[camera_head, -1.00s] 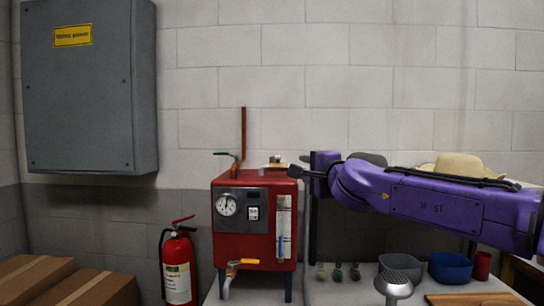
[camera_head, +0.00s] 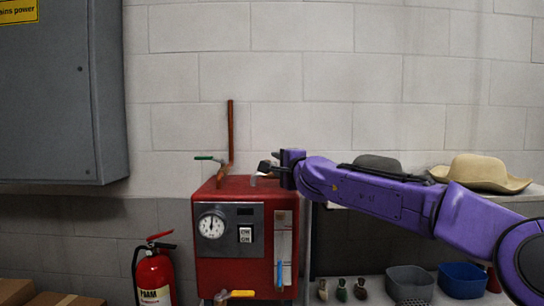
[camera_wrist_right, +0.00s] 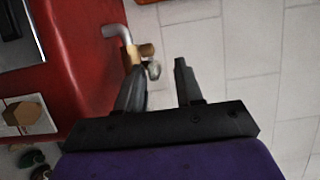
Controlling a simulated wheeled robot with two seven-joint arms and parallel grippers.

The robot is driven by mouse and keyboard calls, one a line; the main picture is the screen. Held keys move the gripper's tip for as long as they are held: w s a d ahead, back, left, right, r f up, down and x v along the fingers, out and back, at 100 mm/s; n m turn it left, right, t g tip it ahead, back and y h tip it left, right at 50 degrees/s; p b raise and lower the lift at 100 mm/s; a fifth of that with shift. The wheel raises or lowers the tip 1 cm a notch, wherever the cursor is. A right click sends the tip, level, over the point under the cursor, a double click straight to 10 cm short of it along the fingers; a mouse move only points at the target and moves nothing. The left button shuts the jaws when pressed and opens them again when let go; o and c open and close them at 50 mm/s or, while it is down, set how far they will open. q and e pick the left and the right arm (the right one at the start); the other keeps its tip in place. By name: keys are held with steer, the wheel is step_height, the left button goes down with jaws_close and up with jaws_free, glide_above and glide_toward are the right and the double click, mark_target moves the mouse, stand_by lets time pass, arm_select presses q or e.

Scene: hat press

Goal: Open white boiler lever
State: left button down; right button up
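The red boiler (camera_head: 232,265) stands against the wall, with a gauge on its front. On its top, a small metal pipe (camera_head: 257,179) shows beside my right gripper (camera_head: 266,167). The right wrist view shows this silver bent pipe (camera_wrist_right: 118,32) with a brass valve body (camera_wrist_right: 140,52) and a pale rounded end (camera_wrist_right: 153,70) just ahead of my fingers. A white lever cannot be made out clearly. My right gripper is open, its fingers apart at the valve, the pale end near the left finger; contact cannot be told. My left gripper is not in view.
The boiler also has green (camera_head: 205,158), blue (camera_head: 280,274) and yellow (camera_head: 242,293) handles and an upright brown pipe (camera_head: 230,130). A fire extinguisher (camera_head: 154,275) stands left. Hats (camera_head: 480,172) lie on a shelf at right, above bins (camera_head: 462,280).

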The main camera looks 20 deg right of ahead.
mark_target(273, 161)
steer(key=w, duration=0.1)
steer(key=w+p, duration=0.1)
steer(key=w, duration=0.3)
steer(key=shift+w+a+f+p, duration=0.1)
steer(key=shift+a+f+p, duration=0.15)
steer(key=shift+f+p, duration=0.05)
steer(key=shift+s+r, duration=0.15)
steer(key=shift+s, duration=0.2)
steer(key=shift+w, duration=0.1)
jaws_close()
